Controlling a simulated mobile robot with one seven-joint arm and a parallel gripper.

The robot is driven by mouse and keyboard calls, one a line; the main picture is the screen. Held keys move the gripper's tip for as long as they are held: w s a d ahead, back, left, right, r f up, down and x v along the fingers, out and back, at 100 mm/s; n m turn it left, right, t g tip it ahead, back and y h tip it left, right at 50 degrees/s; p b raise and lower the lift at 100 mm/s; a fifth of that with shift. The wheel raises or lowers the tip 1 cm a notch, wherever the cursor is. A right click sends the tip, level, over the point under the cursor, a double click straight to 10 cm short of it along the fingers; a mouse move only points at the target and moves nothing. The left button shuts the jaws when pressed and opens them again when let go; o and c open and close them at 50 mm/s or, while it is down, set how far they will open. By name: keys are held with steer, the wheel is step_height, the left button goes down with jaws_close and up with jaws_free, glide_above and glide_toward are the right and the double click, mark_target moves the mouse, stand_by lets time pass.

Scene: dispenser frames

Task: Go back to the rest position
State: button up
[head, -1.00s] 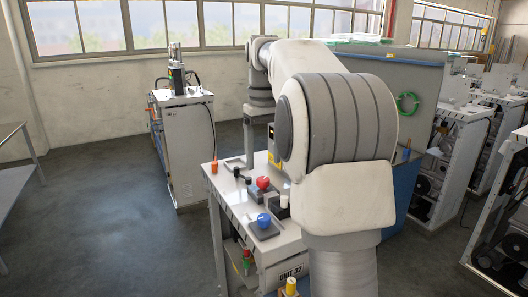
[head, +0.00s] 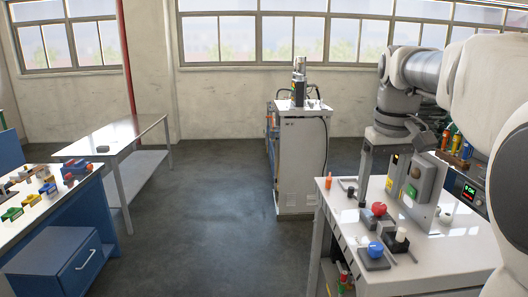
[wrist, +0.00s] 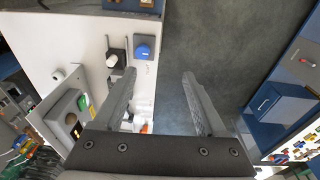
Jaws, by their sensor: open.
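My gripper (wrist: 158,73) is open and empty in the wrist view, with its two dark fingers apart. It hangs above the edge of the white worktable (wrist: 95,22), with grey floor between and beyond the fingers. A blue round-topped piece on a dark block (wrist: 143,48) lies ahead of the left finger. In the head view my arm fills the right side. The worktable (head: 345,218) carries the blue piece (head: 375,250), a red knob (head: 379,209) and an upright grey panel with a green button (head: 412,190).
A white machine cabinet (head: 302,160) stands behind the worktable.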

steer(key=s+a+f+t, duration=0.1)
steer(key=s+a+f, duration=0.2)
steer(key=s, duration=0.3)
steer(key=s+a+f+t+b, duration=0.1)
steer(key=s+a+f, duration=0.2)
steer(key=s+f, duration=0.2)
steer(key=s+a+f+t, duration=0.2)
steer(key=s+a+f, duration=0.1)
steer(key=s, duration=0.5)
steer(key=shift+s+a+f, duration=0.15)
steer(key=shift+s+f, duration=0.1)
steer(key=shift+f, duration=0.25)
